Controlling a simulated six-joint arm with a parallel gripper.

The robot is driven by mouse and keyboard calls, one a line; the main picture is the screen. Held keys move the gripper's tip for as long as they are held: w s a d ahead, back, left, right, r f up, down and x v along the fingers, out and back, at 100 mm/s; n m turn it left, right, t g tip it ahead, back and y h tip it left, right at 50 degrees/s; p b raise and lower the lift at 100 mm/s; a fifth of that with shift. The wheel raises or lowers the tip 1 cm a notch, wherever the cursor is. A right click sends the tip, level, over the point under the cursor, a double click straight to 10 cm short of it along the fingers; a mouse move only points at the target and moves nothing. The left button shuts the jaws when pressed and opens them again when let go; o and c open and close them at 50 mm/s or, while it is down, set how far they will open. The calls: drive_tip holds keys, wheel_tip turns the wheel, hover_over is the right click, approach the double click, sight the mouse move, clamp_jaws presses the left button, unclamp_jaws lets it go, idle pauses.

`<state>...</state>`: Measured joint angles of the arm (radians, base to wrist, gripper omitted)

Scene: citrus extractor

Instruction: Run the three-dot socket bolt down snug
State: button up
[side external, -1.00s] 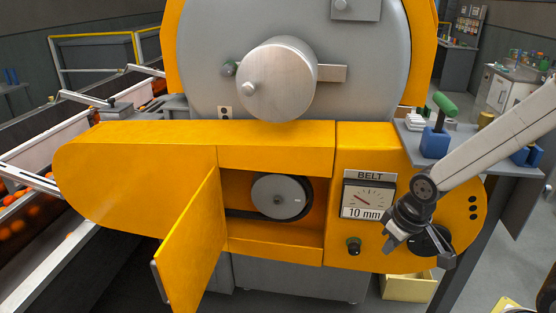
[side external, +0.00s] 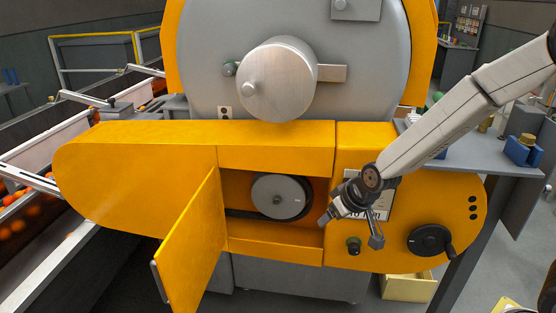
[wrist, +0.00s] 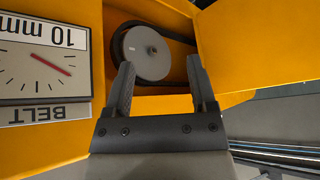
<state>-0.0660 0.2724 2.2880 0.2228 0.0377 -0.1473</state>
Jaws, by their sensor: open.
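A column of three black dots (side external: 473,207) marks the right end of the yellow housing, above and right of a black handwheel (side external: 431,240). I cannot make out the socket bolt itself in either view. My gripper (side external: 350,228) is open and empty in front of the BELT gauge (side external: 382,205), partly covering it. In the wrist view my open fingers (wrist: 160,66) point toward the grey pulley (wrist: 142,54) in the open bay, with nothing between them. The gauge also shows at left there (wrist: 45,62).
The yellow door (side external: 190,250) hangs open left of the bay. A large metal drum (side external: 278,80) juts out above.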

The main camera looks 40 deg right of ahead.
drive_tip(key=w+a+f+m+t+h, duration=0.1)
drive_tip(key=w+a+f+t+h, duration=0.15)
drive_tip(key=w, duration=0.75)
drive_tip(key=w+a+f+m+t+h, duration=0.15)
drive_tip(key=w+t, duration=0.25)
drive_tip(key=w, duration=0.6)
drive_tip(key=w+f+t+h, duration=0.1)
drive_tip(key=w+f+h, duration=0.2)
drive_tip(key=f, duration=0.1)
drive_tip(key=m+h, duration=0.4)
drive_tip(key=h, duration=0.2)
approach(277, 200)
drive_tip(key=shift+w+r+n+g, duration=0.2)
drive_tip(key=shift+w+n+g, duration=0.1)
drive_tip(key=shift+g, duration=0.15)
drive_tip(key=shift+w+d, duration=0.1)
drive_tip(key=shift+x, duration=3.75)
